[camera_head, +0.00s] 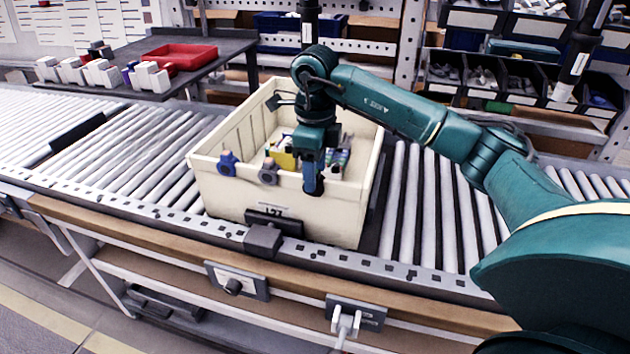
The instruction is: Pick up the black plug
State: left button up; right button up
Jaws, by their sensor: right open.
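My right arm comes in from the right and reaches over a cream bin (215,190) on the roller conveyor. My right gripper (313,186) points down at the bin's near wall, in front of the contents. Its jaws are open, though the fingers nearly overlap from this angle. I cannot pick out a black plug for certain; the arm and near wall hide part of the bin's inside. A yellow item (283,160) and several small mixed items lie inside. A blue ring-shaped part (227,162) and a grey one (268,171) show at the near rim. My left gripper is out of view.
The roller conveyor (130,150) runs left and right of the bin. A dark box (263,240) sits at its front edge. A red tray (180,56) and white blocks stand on a table at the back left. Dark tools hang above; parts shelves stand behind.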

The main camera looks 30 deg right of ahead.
jog(key=shift+f, duration=0.65)
grip_shut()
